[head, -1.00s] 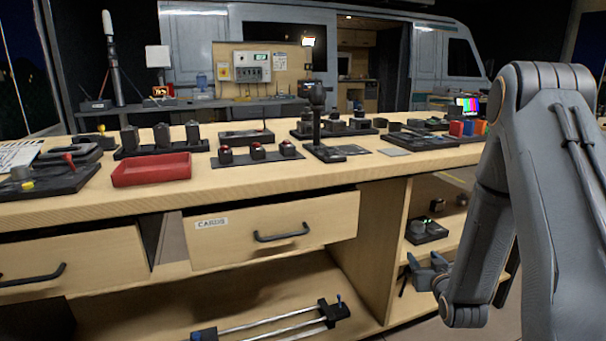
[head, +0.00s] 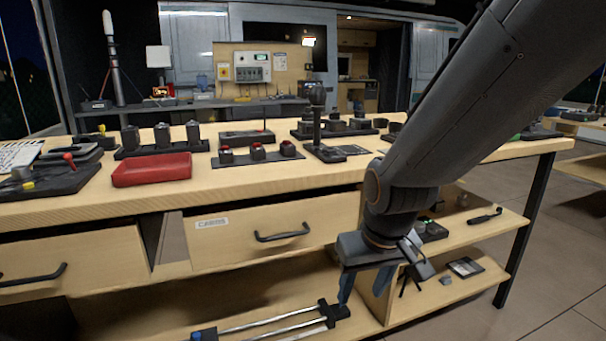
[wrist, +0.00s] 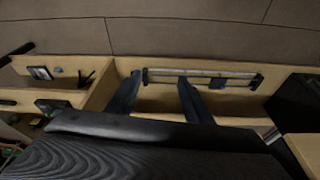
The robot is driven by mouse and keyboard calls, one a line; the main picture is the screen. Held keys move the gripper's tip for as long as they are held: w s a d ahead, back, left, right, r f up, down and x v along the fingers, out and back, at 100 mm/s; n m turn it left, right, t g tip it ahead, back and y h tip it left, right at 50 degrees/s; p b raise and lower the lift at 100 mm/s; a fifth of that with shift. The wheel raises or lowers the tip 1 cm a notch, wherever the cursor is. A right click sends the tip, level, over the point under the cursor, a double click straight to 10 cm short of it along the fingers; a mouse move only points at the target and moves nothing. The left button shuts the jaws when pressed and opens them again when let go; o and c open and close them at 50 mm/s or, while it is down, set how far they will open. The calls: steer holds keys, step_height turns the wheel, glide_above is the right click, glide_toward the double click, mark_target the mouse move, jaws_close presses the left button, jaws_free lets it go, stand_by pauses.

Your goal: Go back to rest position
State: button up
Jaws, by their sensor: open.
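My gripper (head: 364,290) points down in front of the workbench, by the upright panel between the lower shelf and the side shelves. Its two blue fingers are apart with nothing between them. In the wrist view my gripper (wrist: 158,77) is also spread and empty, with a twin-rod rail (wrist: 215,74) seen beyond the fingertips. That rail (head: 272,325) lies on the lower shelf in the head view, its right end close to the left finger. My arm covers the right part of the bench top.
A CARDS drawer (head: 275,232) and a left drawer (head: 70,262) stand partly open. Small items lie on the side shelves (head: 455,287). The floor at right is clear.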

steer(key=s+a+r+g+p, duration=0.1)
steer(key=s+r+g, duration=0.1)
steer(key=s, duration=0.5)
steer(key=s+a+r+g, duration=0.1)
steer(key=s+r, duration=0.1)
steer(key=s, duration=0.5)
steer(key=d+r+m+p, duration=0.2)
steer(key=d+r+p, duration=0.8)
steer(key=p, duration=1)
steer(key=shift+w+r+m+h, duration=0.3)
steer(key=shift+r+h, duration=0.1)
steer(key=shift+r, duration=0.55)
steer(key=shift+d, duration=0.1)
